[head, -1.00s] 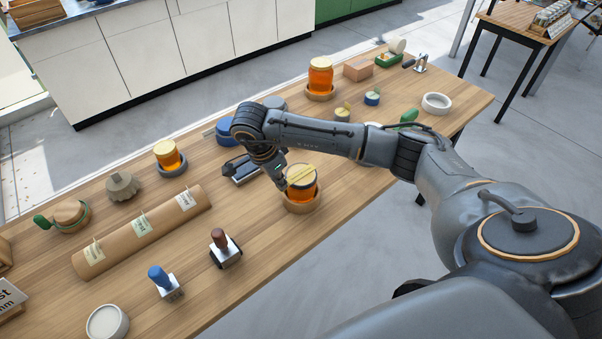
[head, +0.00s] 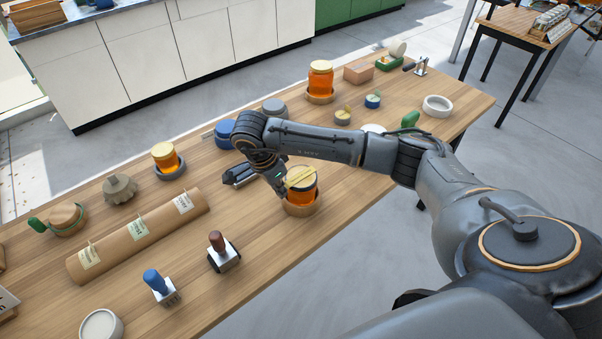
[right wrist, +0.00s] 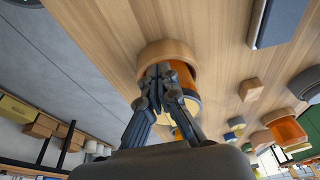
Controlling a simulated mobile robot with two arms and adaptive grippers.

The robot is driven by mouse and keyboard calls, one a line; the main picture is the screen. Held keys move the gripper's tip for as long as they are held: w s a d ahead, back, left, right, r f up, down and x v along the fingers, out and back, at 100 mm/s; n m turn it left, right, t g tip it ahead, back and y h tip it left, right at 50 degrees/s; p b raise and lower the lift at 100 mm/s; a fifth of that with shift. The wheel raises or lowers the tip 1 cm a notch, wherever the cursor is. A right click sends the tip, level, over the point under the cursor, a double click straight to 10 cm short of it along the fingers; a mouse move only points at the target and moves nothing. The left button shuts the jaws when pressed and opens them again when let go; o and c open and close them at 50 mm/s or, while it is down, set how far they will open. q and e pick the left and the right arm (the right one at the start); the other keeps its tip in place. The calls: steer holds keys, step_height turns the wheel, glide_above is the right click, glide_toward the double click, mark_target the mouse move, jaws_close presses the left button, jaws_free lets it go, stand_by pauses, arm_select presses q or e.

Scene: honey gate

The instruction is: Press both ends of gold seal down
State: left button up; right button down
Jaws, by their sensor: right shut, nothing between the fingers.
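My right gripper (head: 282,194) is shut and empty, pointing down at the jar's left side. In the right wrist view its closed fingertips (right wrist: 160,72) overlap the amber jar (right wrist: 184,76) and its wooden holder (right wrist: 172,48); contact cannot be told. A bit of gold shows behind the fingers. My left gripper is out of view.
A brown stamp (head: 217,242) and a blue stamp (head: 153,281) stand front left. A long cardboard roll (head: 140,235) lies on the left. Other honey jars stand back left (head: 165,158) and at the back (head: 320,78). The front table strip right of the stamps is clear.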

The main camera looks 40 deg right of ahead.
steer(key=shift+d, duration=0.6)
stand_by(0.6)
steer(key=shift+a, duration=0.1)
stand_by(0.4)
steer(key=shift+a, duration=0.7)
steer(key=shift+r, duration=0.1)
steer(key=d+p+v, duration=0.2)
steer(key=p+v, duration=0.2)
steer(key=v, duration=0.4)
steer(key=shift+r+p, duration=0.3)
steer(key=shift+r, duration=0.2)
steer(key=shift+a, duration=0.1)
